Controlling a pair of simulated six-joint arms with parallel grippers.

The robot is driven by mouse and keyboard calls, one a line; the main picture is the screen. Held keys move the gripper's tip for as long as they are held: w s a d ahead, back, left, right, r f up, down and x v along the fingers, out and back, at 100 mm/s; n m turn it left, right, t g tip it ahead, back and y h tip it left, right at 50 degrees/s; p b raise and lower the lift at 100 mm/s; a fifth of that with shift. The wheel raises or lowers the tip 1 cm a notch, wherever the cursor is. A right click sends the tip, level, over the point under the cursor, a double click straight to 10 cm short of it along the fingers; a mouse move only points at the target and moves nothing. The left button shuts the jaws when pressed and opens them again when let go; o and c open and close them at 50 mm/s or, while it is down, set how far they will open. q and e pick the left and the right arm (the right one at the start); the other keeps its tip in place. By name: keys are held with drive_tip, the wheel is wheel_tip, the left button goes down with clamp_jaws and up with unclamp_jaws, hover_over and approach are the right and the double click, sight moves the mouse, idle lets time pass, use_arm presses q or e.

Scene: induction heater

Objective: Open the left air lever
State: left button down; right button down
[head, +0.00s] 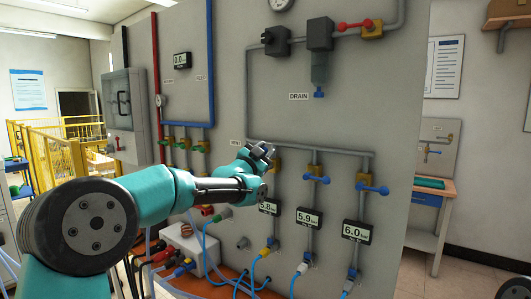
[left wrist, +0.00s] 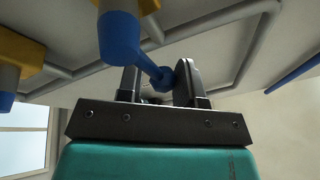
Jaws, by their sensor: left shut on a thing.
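Three air valves with yellow bodies hang on vertical pipes on the grey panel. The middle blue lever (head: 317,179) and right blue lever (head: 372,188) stand crosswise to their pipes. The left air lever is hidden behind my left gripper (head: 262,152) in the head view; the yellow body of its valve (head: 277,165) shows just beside the gripper. In the left wrist view, a blue lever (left wrist: 148,62) reaches between the two dark fingers of my left gripper (left wrist: 158,83), which is shut on its end. My right gripper is not in view.
Below the valves are displays, the left one (head: 269,208) partly covered by my arm, and blue hoses (head: 262,268). A red lever (head: 354,25) and a blue drain valve (head: 318,92) sit higher. Green-handled valves (head: 184,145) are at left. The panel above my gripper is clear.

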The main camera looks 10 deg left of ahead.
use_arm(q)
drive_tip(key=shift+a+r, duration=0.15)
drive_tip(key=shift+a, duration=0.15)
drive_tip(key=c, duration=0.9)
unclamp_jaws()
drive_tip(key=shift+o, duration=0.5)
drive_tip(key=shift+d, duration=0.1)
drive_tip(key=shift+f, duration=0.2)
drive_tip(key=v, duration=1.7)
drive_tip(key=shift+s, duration=0.15)
